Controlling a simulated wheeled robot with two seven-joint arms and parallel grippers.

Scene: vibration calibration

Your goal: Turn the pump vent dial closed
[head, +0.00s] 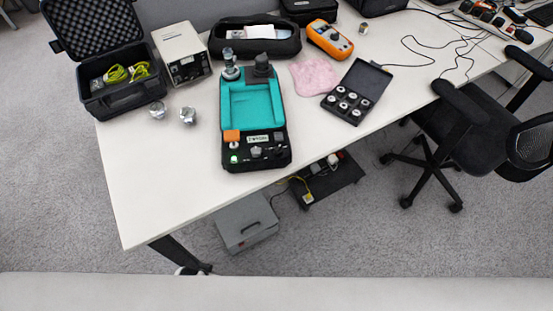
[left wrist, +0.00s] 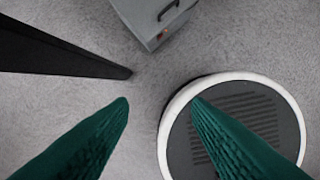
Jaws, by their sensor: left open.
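The teal-topped black device (head: 252,105) stands on the white table in the head view. Its front panel carries an orange block (head: 231,136), a lit green button (head: 234,159) and small dark knobs (head: 256,152). A silver fitting (head: 230,66) and a black knob-like part (head: 262,66) stand at its back end. I cannot tell which of these is the vent dial, or its setting. My left gripper (left wrist: 160,101) shows in the left wrist view, its green fingers apart and empty above the floor, away from the device. My right gripper is in neither view.
On the white table (head: 160,200) are an open black case (head: 125,97), a grey instrument (head: 182,55), metal pieces (head: 187,115), a pink cloth (head: 314,75), and an open box of parts (head: 354,97). A grey box (head: 246,222) sits on the floor below. A chair (head: 460,130) stands right.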

